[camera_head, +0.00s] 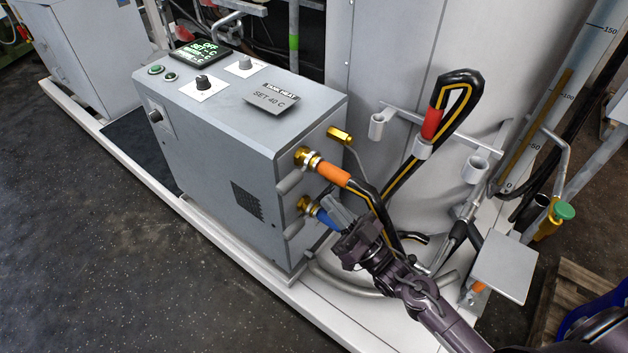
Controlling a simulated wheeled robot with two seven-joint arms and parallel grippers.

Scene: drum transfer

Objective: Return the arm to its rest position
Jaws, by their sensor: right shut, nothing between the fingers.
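My right arm comes in from the lower right. Its gripper (338,212) is shut and empty, in front of the right end of the grey heater unit (240,150). The fingertips are close to a blue fitting (325,217) on the lower brass port; I cannot tell whether they touch it. My left gripper does not show.
An orange-sleeved hose (333,174) is on the upper brass port, just above my gripper. A black and yellow hose with a red sleeve (431,123) loops through a holder by the tank. A small grey plate (503,266) stands right. Dark floor (130,260) is clear at left.

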